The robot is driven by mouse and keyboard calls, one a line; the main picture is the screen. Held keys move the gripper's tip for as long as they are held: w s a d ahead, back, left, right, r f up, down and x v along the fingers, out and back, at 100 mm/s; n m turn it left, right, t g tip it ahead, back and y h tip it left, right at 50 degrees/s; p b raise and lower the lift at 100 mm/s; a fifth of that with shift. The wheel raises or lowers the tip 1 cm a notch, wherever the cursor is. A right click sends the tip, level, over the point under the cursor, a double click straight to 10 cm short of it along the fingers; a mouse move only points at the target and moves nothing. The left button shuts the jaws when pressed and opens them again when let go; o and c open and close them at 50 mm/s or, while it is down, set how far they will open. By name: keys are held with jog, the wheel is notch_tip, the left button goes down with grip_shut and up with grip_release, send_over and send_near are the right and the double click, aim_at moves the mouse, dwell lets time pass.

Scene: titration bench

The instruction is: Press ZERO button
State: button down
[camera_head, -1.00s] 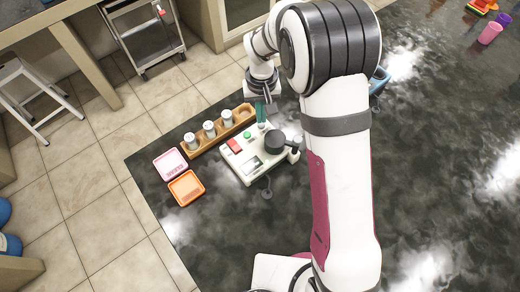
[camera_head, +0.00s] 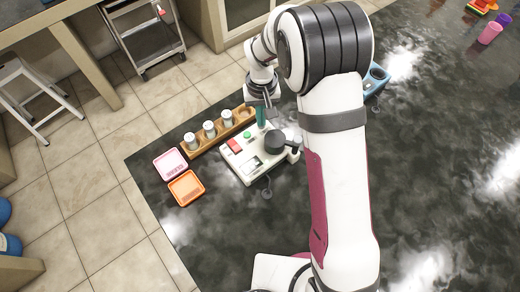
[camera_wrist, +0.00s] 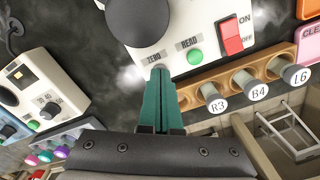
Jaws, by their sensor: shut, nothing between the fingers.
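The white instrument (camera_head: 245,170) on the dark bench has a ZERO label (camera_wrist: 154,59), a READ label (camera_wrist: 188,43), a green button (camera_wrist: 195,57) below READ and a red ON switch (camera_wrist: 231,38). My gripper (camera_wrist: 161,72) has its green fingers shut and empty, tips just below the ZERO label. The tips cover most of the ZERO button's place; a small grey edge shows there, and I cannot tell whether they touch it. In the head view my gripper (camera_head: 261,125) is over the instrument's back right part, beside the green button.
A wooden rack (camera_head: 208,140) with several labelled vials stands behind the instrument. A dark round knob (camera_head: 275,140) is close to the fingers. A pink tray (camera_head: 170,163) and an orange tray (camera_head: 186,187) lie to the left. The bench at right front is clear.

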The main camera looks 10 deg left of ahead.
jog(key=shift+f, duration=0.2)
notch_tip(320, 180, up, 6)
jog(key=shift+r, duration=0.75)
